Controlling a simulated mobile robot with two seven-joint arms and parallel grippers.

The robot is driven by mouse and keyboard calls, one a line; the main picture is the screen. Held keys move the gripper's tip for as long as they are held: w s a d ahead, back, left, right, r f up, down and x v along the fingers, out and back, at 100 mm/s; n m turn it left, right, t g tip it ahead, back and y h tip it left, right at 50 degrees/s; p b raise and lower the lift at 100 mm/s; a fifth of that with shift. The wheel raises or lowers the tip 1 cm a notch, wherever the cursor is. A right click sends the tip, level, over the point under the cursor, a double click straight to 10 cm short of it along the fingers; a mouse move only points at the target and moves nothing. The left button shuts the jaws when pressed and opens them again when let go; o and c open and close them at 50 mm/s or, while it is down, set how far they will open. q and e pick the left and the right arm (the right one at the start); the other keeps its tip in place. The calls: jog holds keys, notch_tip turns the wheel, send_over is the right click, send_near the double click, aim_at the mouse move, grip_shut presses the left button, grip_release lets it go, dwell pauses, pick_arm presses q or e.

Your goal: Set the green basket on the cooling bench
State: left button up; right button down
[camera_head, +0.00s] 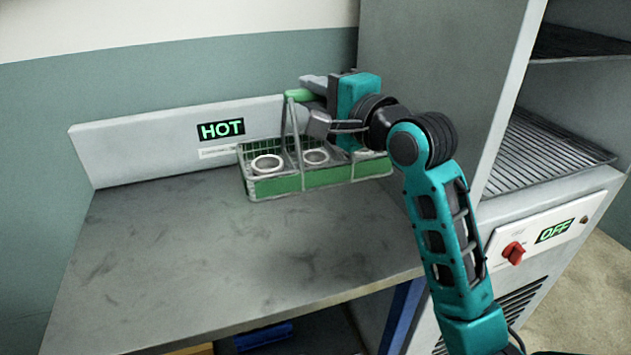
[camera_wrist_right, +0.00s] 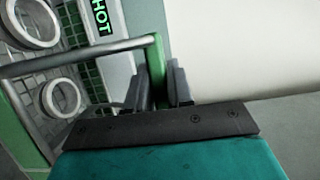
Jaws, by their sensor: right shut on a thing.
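The green basket (camera_head: 275,186) is at the back of the grey bench (camera_head: 190,265), close to the upright back panel. It looks level and at the bench top; I cannot tell whether its base touches. White rings (camera_head: 267,164) sit in its compartments. My right gripper (camera_head: 311,98) is above the basket, shut on the green grip of its handle. In the right wrist view the fingers (camera_wrist_right: 160,88) are on either side of that green grip (camera_wrist_right: 155,62). My forearm and gripper hide the basket's right part. My left gripper is not in view.
The back panel (camera_head: 140,150) carries a lit HOT sign (camera_head: 222,130). A grey cabinet (camera_head: 440,50) with wire shelves (camera_head: 545,158), a red knob (camera_head: 513,253) and an OFF display (camera_head: 555,231) stands at the right. The bench's front and left are clear.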

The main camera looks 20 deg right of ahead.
aim_at(315, 156)
notch_tip(315, 156, down, 8)
jog(key=shift+r+b, duration=0.1)
jog(key=shift+b, duration=0.75)
jog(key=shift+f, duration=0.55)
notch_tip(315, 156, down, 4)
jog(key=shift+b, duration=0.7)
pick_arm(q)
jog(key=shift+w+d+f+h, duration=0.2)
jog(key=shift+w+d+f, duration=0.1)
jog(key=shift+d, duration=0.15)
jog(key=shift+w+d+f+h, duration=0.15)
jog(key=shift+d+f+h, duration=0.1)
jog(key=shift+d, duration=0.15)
pick_arm(e)
jog(key=shift+f, duration=0.2)
jog(key=c, duration=1)
grip_release()
jog(key=shift+f, duration=0.15)
